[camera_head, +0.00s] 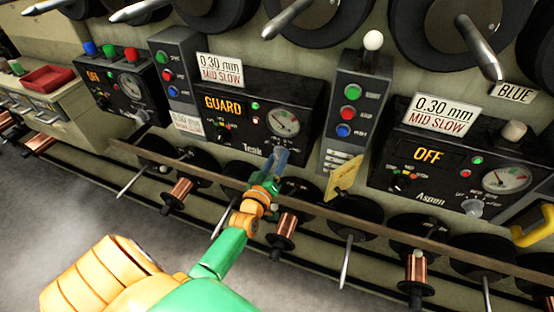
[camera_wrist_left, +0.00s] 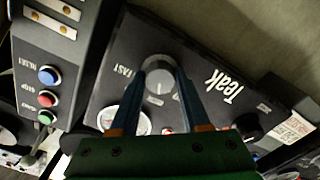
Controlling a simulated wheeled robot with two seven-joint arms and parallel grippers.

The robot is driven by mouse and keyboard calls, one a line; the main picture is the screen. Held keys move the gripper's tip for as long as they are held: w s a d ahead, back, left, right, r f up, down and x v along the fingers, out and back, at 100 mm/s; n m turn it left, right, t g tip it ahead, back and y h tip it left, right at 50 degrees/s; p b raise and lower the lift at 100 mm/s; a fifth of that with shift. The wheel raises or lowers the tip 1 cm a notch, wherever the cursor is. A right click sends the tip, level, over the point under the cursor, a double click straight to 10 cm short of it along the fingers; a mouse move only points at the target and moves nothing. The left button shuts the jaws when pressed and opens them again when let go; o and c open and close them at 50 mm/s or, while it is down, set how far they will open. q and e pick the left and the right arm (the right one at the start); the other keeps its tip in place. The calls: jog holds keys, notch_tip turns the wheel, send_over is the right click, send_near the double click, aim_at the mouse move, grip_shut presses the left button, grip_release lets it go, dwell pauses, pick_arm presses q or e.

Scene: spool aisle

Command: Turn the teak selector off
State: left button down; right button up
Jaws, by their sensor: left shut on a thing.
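The black Teak panel (camera_head: 240,132) stands in the middle of the head view. Its display (camera_head: 223,104) reads GUARD in orange. My left gripper (camera_head: 277,162) reaches the lower right part of this panel, and its fingers cover the selector there. In the left wrist view the teak selector (camera_wrist_left: 158,72) is a round grey knob with a pale pointer mark. The left gripper's two blue fingers (camera_wrist_left: 160,92) lie on either side of the knob and are shut on it. The Teak name shows right of the knob. The right gripper is in neither view.
The Aspen panel (camera_head: 400,172) at the right reads OFF. A button box (camera_head: 350,115) with green, red and blue buttons stands between the panels. A rail (camera_head: 400,222) and several copper spools (camera_head: 287,222) run below. A yellow tag (camera_head: 343,180) hangs right of the gripper.

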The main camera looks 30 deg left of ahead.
pick_arm(q)
jog(key=n, duration=0.5)
jog(key=shift+b, duration=0.3)
jog(key=shift+n, duration=0.4)
jog(key=shift+c, duration=1.8)
grip_release()
jog(key=shift+w, duration=0.1)
jog(key=v, duration=0.7)
